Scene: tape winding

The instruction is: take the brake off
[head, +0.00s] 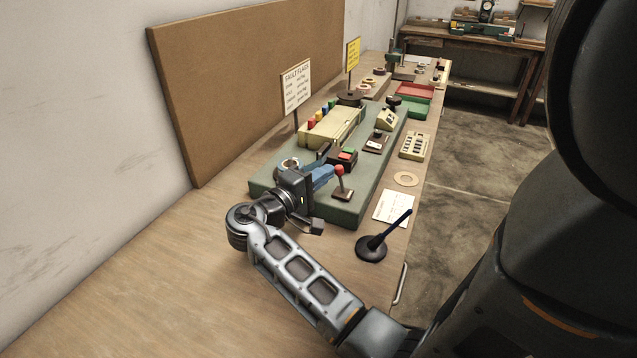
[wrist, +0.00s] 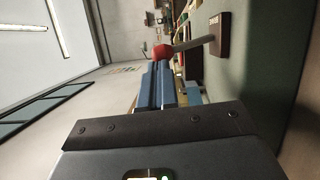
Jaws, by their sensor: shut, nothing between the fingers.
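The brake lever has a red ball knob (head: 339,169) on a thin grey rod. It rises from a small dark base (head: 342,193) at the near end of the green machine bed. In the wrist view the red knob (wrist: 162,51) shows just beyond my fingertips, and its base plate (wrist: 219,35) carries a small white label too blurred to read surely. My gripper (head: 330,172) has blue fingers, which are shut and empty beside the knob. The fingers (wrist: 161,68) also show in the wrist view. I cannot tell whether they touch the knob.
The table's near left is clear.

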